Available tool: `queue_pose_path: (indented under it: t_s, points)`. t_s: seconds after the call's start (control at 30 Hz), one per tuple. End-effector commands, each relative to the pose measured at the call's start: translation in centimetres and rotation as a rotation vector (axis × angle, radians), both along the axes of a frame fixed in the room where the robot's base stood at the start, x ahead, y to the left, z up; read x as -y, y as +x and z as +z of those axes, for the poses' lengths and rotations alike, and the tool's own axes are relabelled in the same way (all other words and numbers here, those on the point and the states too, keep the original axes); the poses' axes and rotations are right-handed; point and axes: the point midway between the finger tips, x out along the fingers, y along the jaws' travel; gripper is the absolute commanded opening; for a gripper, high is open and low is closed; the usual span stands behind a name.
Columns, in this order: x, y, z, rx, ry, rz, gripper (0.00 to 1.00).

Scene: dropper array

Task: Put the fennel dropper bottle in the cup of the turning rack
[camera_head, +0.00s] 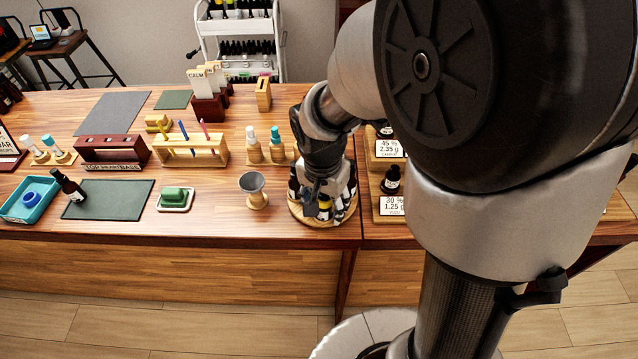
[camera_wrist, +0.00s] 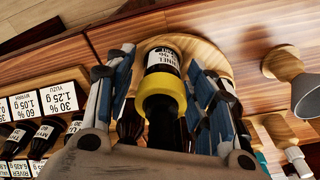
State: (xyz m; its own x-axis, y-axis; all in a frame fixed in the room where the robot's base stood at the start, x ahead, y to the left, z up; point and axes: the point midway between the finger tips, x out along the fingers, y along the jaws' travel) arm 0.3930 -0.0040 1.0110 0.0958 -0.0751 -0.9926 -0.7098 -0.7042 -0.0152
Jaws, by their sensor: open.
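The fennel dropper bottle (camera_wrist: 162,58) has a white label partly reading "NNEL", a yellow collar and a dark top. In the wrist view it is between the two fingers of my gripper (camera_wrist: 160,70), which are open with one on each side. The turning rack (camera_wrist: 215,60) is a round wooden disc beneath it. In the head view my gripper (camera_head: 322,192) points down over the front of the rack (camera_head: 320,223), and the yellow collar (camera_head: 325,204) shows below it. Other dark bottles stand around it on the rack. The bottle's base and the cup are hidden.
A wooden stand with a grey cup (camera_head: 252,184) is left of the rack. Weight-labelled bottles (camera_head: 391,180) stand on the right. A green block on a tray (camera_head: 174,199) and a dark mat (camera_head: 115,200) lie further left. The front table edge is close to the rack.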

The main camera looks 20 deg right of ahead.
Motion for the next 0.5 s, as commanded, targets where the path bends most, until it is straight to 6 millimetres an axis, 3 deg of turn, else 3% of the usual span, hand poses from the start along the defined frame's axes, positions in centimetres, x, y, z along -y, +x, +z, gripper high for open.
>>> queue_pose_path:
  t_s: [0.33,0.5]
  points:
    - [0.0,0.0,0.3,0.000,0.000,0.000,0.52]
    - [-0.1,-0.1,2.5,0.004,0.000,0.000,0.52]
